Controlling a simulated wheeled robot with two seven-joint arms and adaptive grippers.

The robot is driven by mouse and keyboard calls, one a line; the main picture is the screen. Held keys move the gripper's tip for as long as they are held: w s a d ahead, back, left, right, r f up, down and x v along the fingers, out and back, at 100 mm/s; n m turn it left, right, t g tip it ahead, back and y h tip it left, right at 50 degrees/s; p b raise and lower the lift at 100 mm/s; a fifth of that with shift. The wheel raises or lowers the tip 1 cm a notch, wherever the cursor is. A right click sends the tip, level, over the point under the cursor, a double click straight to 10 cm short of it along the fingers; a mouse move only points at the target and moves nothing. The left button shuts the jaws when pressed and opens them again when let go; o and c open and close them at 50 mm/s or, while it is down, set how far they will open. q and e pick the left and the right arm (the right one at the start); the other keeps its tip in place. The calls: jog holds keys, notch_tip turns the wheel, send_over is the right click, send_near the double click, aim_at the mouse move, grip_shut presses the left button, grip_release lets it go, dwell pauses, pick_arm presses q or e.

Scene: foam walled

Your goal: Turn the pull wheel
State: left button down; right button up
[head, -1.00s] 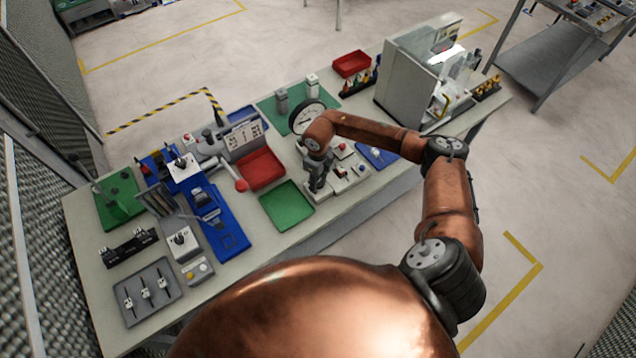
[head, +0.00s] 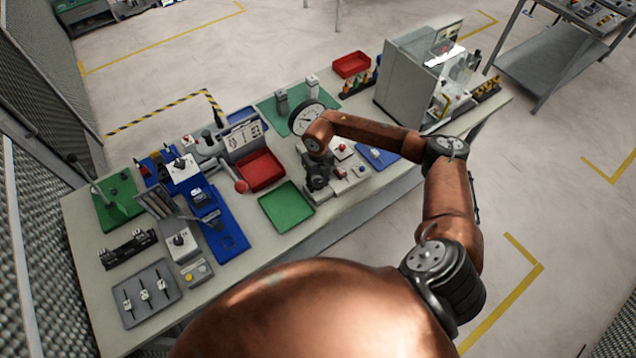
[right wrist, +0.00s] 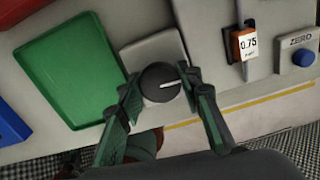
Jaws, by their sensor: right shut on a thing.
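The pull wheel (right wrist: 160,82) is a round black knob with a white mark line, on a light grey plate in the right wrist view. The mark points to the right in that picture. My right gripper (right wrist: 162,88) has one finger on each side of the knob and is shut on it. In the head view my right gripper (head: 318,184) reaches down to the grey test unit on the bench and hides the knob. My left gripper is not in view.
A green tray (head: 287,207) lies left of the unit. A round dial gauge (head: 306,119) stands behind my wrist. A "0.75" tag (right wrist: 249,44) and a blue button (right wrist: 303,57) marked ZERO are to the right. A clear-walled machine (head: 410,85) stands at the back right.

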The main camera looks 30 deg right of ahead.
aim_at(318, 183)
jog(key=o, duration=1.2)
jog(key=shift+c, duration=0.2)
notch_tip(318, 183, up, 12)
dwell(0.3)
